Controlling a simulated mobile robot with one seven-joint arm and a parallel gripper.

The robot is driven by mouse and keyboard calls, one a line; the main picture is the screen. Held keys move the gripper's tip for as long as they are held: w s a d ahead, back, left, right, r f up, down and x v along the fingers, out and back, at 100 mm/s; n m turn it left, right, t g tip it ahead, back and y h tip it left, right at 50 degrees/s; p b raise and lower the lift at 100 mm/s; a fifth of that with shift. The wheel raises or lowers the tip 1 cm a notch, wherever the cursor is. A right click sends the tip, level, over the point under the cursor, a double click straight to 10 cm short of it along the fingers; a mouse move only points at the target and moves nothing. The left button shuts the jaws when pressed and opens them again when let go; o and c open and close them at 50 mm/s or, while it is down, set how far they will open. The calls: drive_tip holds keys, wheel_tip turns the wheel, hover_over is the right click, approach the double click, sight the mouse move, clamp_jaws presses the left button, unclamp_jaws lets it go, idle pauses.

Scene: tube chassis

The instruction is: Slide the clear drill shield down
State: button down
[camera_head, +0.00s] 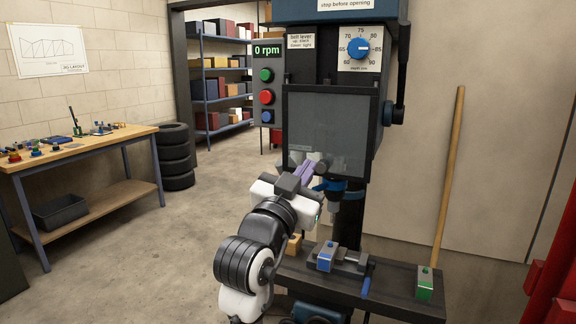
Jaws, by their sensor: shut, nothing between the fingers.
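The clear drill shield (326,130) is a smoky see-through panel in a dark frame on the front of the drill press. Its lower edge is near the drill's blue collar and chuck (336,190), which show below it. My gripper (308,170) has purple fingers and is shut with nothing in it. It is at the lower left part of the shield, in front of it in the picture. I cannot tell whether the fingertips touch the frame. My arm hides part of the area below the shield on the left.
Control buttons (266,96) are left of the shield. A wooden pole (449,175) leans on the wall. A workbench (90,152) stands at left; the floor between is clear.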

sight(328, 150)
drive_tip(key=p+x, duration=0.4)
drive_tip(key=x, duration=0.6)
drive_tip(key=shift+r, duration=0.1)
drive_tip(key=f, duration=0.3)
drive_tip(key=shift+s+a+f, duration=0.1)
drive_tip(key=shift+a+f, duration=0.15)
drive_tip(key=shift+a, duration=0.15)
drive_tip(key=shift+f+p, duration=0.3)
drive_tip(key=shift+f, duration=0.1)
wheel_tip(328, 150, down, 18)
drive_tip(key=b, duration=1.5)
drive_tip(key=shift+b, duration=0.3)
